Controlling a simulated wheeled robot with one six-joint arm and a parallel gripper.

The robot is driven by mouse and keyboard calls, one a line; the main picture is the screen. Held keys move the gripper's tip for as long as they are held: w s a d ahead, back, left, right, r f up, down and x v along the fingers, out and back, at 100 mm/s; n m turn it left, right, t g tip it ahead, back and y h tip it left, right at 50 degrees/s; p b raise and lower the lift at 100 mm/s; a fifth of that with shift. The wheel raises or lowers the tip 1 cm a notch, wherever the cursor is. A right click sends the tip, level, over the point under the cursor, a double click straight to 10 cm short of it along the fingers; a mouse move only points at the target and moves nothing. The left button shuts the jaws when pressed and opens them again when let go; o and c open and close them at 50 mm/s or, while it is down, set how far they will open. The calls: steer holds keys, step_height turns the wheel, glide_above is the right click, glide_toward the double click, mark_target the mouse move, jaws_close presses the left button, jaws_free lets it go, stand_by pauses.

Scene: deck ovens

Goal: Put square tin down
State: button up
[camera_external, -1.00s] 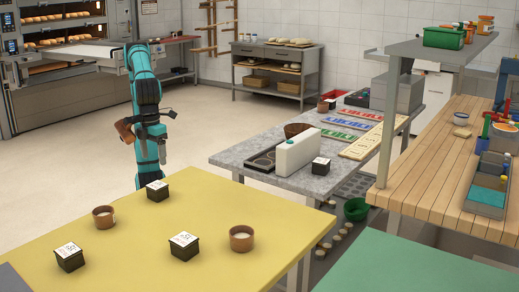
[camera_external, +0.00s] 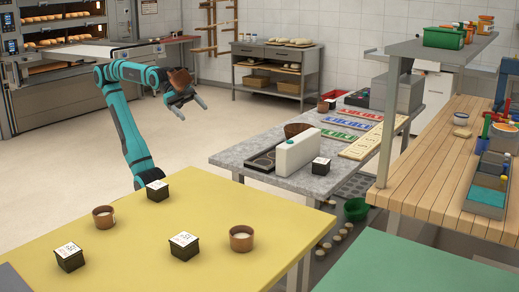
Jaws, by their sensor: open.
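Three dark square tins with white printed tops sit upright on the yellow table: one at the back (camera_external: 157,191), one in the middle (camera_external: 184,246) and one at the front left (camera_external: 69,257). A fourth square tin (camera_external: 320,166) sits on the grey stone-topped table, right of a white container. My gripper (camera_external: 193,113) is open with nothing between its fingers. It hangs in the air, in the picture above and behind the yellow table, apart from every tin.
Two brown round pots (camera_external: 103,217) (camera_external: 241,239) stand among the tins on the yellow table (camera_external: 290,225). The white container (camera_external: 297,153), a brown bowl (camera_external: 297,130) and coloured panels (camera_external: 344,136) occupy the grey table (camera_external: 235,157). Floor left of my arm is clear.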

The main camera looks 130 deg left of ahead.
steer(key=s+a+r+n+t+y, duration=0.1)
steer(key=s+a+r+n+t, duration=0.2)
steer(key=s+a+n+t, duration=0.1)
steer(key=shift+s+a+r+n+t+y, duration=0.3)
steer(key=shift+s+a+r+y, duration=0.1)
steer(key=shift+s+a, duration=0.45)
steer(key=shift+s+d, duration=0.1)
stand_by(0.4)
